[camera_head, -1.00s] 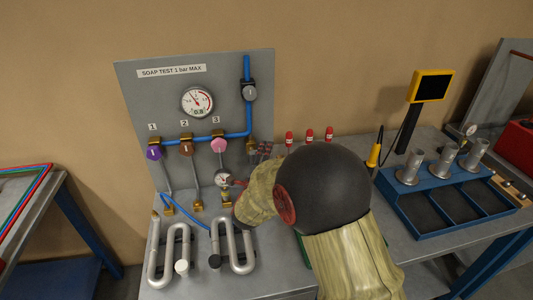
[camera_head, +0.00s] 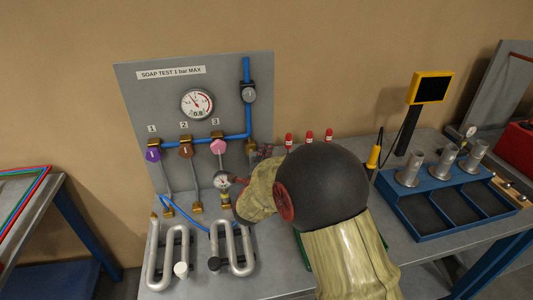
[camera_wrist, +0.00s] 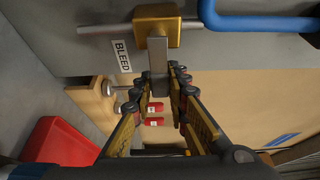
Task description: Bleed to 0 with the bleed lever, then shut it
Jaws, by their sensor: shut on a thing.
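The bleed lever (camera_wrist: 158,58) is a flat grey bar hanging from a brass valve body (camera_wrist: 158,22), beside a BLEED label (camera_wrist: 122,55) in the wrist view. My gripper (camera_wrist: 160,82) is shut on the lever, with a finger on each side of its lower end. In the head view my gripper (camera_head: 263,153) is at the right edge of the grey panel, and my arm hides much of it. The round pressure gauge (camera_head: 197,103) is on the panel; its needle reading is too small to tell surely.
Purple, brown and pink knobs (camera_head: 218,147) sit along the blue pipe (camera_head: 235,134). A small gauge (camera_head: 222,181) and bent metal coils (camera_head: 235,255) are at the bench front. Red-capped bottles (camera_head: 309,136) stand behind my arm. A blue rack (camera_head: 430,222) is at right.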

